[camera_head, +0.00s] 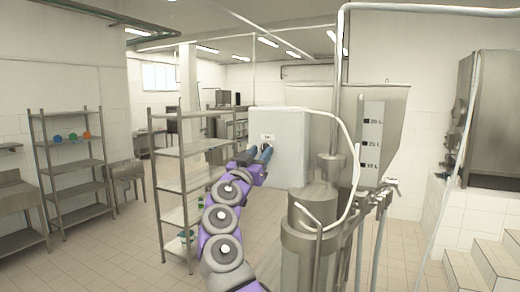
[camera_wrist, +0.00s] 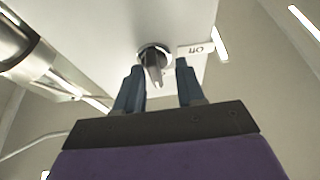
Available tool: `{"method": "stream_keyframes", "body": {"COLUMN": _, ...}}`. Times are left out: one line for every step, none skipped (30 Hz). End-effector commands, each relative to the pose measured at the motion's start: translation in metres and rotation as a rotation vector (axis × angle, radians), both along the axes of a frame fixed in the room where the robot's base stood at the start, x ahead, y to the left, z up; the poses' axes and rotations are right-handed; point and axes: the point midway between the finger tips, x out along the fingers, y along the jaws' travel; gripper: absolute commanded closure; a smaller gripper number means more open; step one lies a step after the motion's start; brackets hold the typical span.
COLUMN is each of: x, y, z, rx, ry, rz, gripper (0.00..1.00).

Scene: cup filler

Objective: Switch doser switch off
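The doser switch (camera_wrist: 153,64) is a dark rotary knob with a metallic collar on the face of a white control box (camera_head: 290,145). A white label reading "Off" (camera_wrist: 194,50), upside down in the wrist view, sits just right of it. My gripper (camera_head: 262,153) is at the box's left part, just below a small label (camera_head: 268,137). In the wrist view my two blue fingers are apart, with the knob showing between them, closer to the left finger. I cannot tell whether the left finger touches it. In the head view the gripper hides the knob.
A steel doser hopper with a marked level plate (camera_head: 373,134) stands right of the box, with a steel cylinder (camera_head: 310,225) and pipes in front. Metal shelves (camera_head: 182,188) stand left of my arm. Tiled floor (camera_head: 110,255) is open at the lower left. Steps (camera_head: 485,265) are at right.

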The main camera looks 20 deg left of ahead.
Motion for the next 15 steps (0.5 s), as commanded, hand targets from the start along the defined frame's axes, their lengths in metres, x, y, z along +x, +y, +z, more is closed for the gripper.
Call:
{"method": "stream_keyframes", "body": {"x": 0.0025, "y": -0.0012, "z": 0.0027, "rx": 0.0, "ry": 0.0, "rz": -0.001, "gripper": 0.62}}
{"method": "stream_keyframes", "body": {"x": 0.0037, "y": -0.0018, "z": 0.003, "rx": 0.0, "ry": 0.0, "rz": -0.001, "gripper": 0.62}}
{"method": "stream_keyframes", "body": {"x": 0.0048, "y": -0.0024, "z": 0.0034, "rx": 0.001, "ry": 0.0, "rz": -0.001, "gripper": 0.62}}
{"method": "stream_keyframes", "body": {"x": 0.0055, "y": -0.0027, "z": 0.0035, "rx": 0.001, "ry": 0.0, "rz": -0.001, "gripper": 0.62}}
{"method": "stream_keyframes", "body": {"x": 0.006, "y": -0.003, "z": 0.0036, "rx": 0.002, "ry": 0.0, "rz": 0.0, "gripper": 0.62}}
{"method": "stream_keyframes", "body": {"x": 0.0065, "y": -0.0033, "z": 0.0037, "rx": 0.002, "ry": 0.0, "rz": 0.001, "gripper": 0.62}}
{"method": "stream_keyframes", "body": {"x": 0.0067, "y": -0.0035, "z": 0.0035, "rx": 0.003, "ry": 0.0, "rz": 0.001, "gripper": 0.62}}
{"method": "stream_keyframes", "body": {"x": 0.0068, "y": -0.0035, "z": 0.0035, "rx": 0.003, "ry": 0.0, "rz": 0.001, "gripper": 0.62}}
{"method": "stream_keyframes", "body": {"x": 0.0068, "y": -0.0035, "z": 0.0033, "rx": 0.003, "ry": 0.0, "rz": 0.001, "gripper": 0.62}}
{"method": "stream_keyframes", "body": {"x": 0.0067, "y": -0.0035, "z": 0.0032, "rx": 0.003, "ry": 0.0, "rz": 0.001, "gripper": 0.62}}
{"method": "stream_keyframes", "body": {"x": 0.0067, "y": -0.0034, "z": 0.0031, "rx": 0.002, "ry": 0.0, "rz": 0.001, "gripper": 0.62}}
{"method": "stream_keyframes", "body": {"x": 0.0067, "y": -0.0033, "z": 0.0031, "rx": 0.002, "ry": 0.0, "rz": 0.001, "gripper": 0.62}}
{"method": "stream_keyframes", "body": {"x": 0.0067, "y": -0.0031, "z": 0.003, "rx": 0.002, "ry": 0.0, "rz": 0.001, "gripper": 0.62}}
{"method": "stream_keyframes", "body": {"x": 0.0066, "y": -0.0029, "z": 0.0029, "rx": 0.002, "ry": 0.0, "rz": 0.001, "gripper": 0.64}}
{"method": "stream_keyframes", "body": {"x": 0.0064, "y": -0.0026, "z": 0.0029, "rx": 0.002, "ry": 0.0, "rz": 0.001, "gripper": 0.67}}
